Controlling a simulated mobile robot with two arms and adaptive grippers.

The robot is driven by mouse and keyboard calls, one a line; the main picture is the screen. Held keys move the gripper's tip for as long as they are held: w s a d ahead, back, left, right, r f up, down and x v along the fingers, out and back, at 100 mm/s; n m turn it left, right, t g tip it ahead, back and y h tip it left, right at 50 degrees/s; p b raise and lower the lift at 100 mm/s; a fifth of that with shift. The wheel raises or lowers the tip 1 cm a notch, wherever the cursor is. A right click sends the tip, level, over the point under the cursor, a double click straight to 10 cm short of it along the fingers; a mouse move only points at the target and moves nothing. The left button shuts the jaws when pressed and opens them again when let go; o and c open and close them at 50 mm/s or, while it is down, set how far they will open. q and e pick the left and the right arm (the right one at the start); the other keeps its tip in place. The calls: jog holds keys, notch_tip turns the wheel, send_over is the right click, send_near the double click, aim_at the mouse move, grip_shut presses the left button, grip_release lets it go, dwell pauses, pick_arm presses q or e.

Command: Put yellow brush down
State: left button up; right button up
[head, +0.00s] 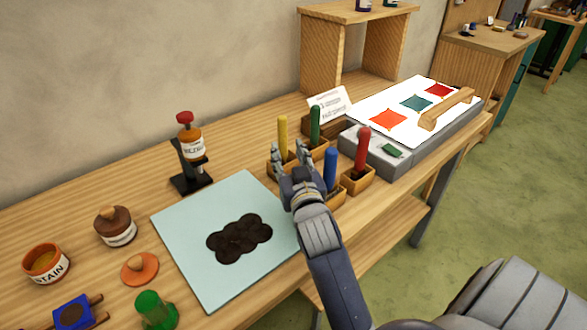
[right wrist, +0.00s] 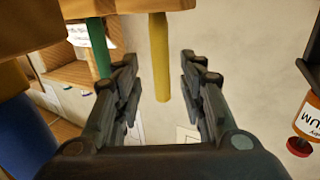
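The yellow brush (head: 282,138) stands upright in a small wooden holder (head: 272,168) on the bench, its handle pointing up. My right gripper (head: 289,157) is close to that holder, its fingers raised near the yellow handle. In the right wrist view the yellow handle (right wrist: 160,45) shows between the two spread fingers of the right gripper (right wrist: 159,64), with gaps on both sides. The gripper is open and not closed on it. The brush's lower end is hidden in the holder. My left gripper is not in view.
Green (head: 315,124), blue (head: 330,168) and red (head: 362,148) brushes stand in holders close by. A pale blue sheet with a dark patch (head: 240,238) lies to the left. A bottle on a stand (head: 190,145) is behind it. A light panel (head: 398,105) is at right.

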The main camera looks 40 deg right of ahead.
jog(key=v, duration=0.5)
jog(key=shift+s+a, duration=0.1)
jog(key=shift+s, duration=0.2)
jog(key=shift+r, duration=0.1)
